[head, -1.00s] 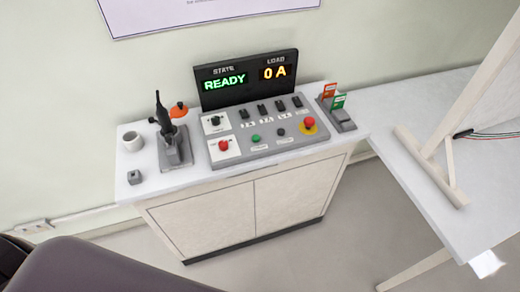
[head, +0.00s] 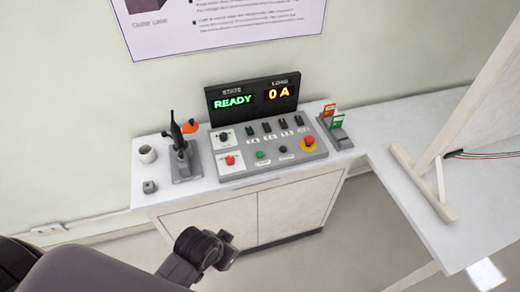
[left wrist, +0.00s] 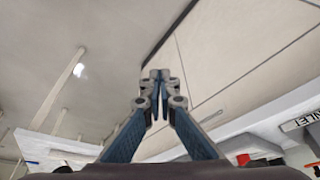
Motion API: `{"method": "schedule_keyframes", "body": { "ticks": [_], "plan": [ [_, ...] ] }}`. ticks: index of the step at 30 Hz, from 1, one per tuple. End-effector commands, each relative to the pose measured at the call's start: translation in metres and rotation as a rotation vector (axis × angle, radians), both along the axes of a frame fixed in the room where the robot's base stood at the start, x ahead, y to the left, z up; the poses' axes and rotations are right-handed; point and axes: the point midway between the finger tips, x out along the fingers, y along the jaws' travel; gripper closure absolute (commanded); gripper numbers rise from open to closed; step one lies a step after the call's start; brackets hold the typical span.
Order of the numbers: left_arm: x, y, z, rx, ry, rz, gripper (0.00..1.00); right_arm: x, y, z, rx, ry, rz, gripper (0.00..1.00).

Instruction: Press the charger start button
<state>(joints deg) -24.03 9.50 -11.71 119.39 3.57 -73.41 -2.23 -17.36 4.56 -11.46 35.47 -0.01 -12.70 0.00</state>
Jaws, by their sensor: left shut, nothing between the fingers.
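The grey control panel (head: 245,170) sits on a white cabinet top. On its front row are a red button (head: 230,160) on a white plate, a green button (head: 261,155) and a black button (head: 283,149). The small labels are too blurred to read, so I cannot tell which is the charger start button. The display (head: 253,96) behind reads READY and 0 A. My left arm reaches in below and in front of the cabinet, apart from the panel. In the left wrist view my left gripper (left wrist: 158,76) is shut and empty. My right gripper is not in view.
A red mushroom button (head: 308,141) on yellow is at the panel's right. A card holder (head: 335,132) stands right. A white table (head: 410,205) adjoins at right.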

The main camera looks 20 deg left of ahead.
Motion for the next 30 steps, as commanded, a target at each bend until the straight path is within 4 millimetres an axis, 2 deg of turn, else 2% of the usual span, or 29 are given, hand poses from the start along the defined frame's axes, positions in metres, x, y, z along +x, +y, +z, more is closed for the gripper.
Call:
{"method": "schedule_keyframes", "body": {
  "ticks": [1, 6, 12, 15, 20, 23, 27, 30],
  "plan": [
    [0.015, -0.008, 0.028, -0.007, -0.039, -0.042, 1.00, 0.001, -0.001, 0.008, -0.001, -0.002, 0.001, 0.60],
    [0.068, -0.044, 0.081, -0.024, -0.163, -0.238, 1.00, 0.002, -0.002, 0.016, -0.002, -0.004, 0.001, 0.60],
    [0.131, -0.076, 0.105, -0.005, -0.285, -0.465, 1.00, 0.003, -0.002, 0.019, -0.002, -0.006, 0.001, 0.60],
    [0.161, -0.080, 0.111, 0.021, -0.332, -0.553, 1.00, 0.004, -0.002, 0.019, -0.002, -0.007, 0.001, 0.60],
    [0.214, -0.069, 0.119, 0.081, -0.396, -0.656, 1.00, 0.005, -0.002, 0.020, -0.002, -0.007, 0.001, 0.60],
    [0.249, -0.052, 0.127, 0.126, -0.432, -0.697, 1.00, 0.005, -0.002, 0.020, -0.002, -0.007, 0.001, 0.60],
    [0.294, -0.020, 0.142, 0.192, -0.475, -0.721, 1.00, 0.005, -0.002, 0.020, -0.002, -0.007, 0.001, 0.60],
    [0.317, 0.001, 0.154, 0.227, -0.499, -0.725, 1.00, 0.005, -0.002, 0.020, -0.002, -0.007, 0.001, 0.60]
  ]
}}
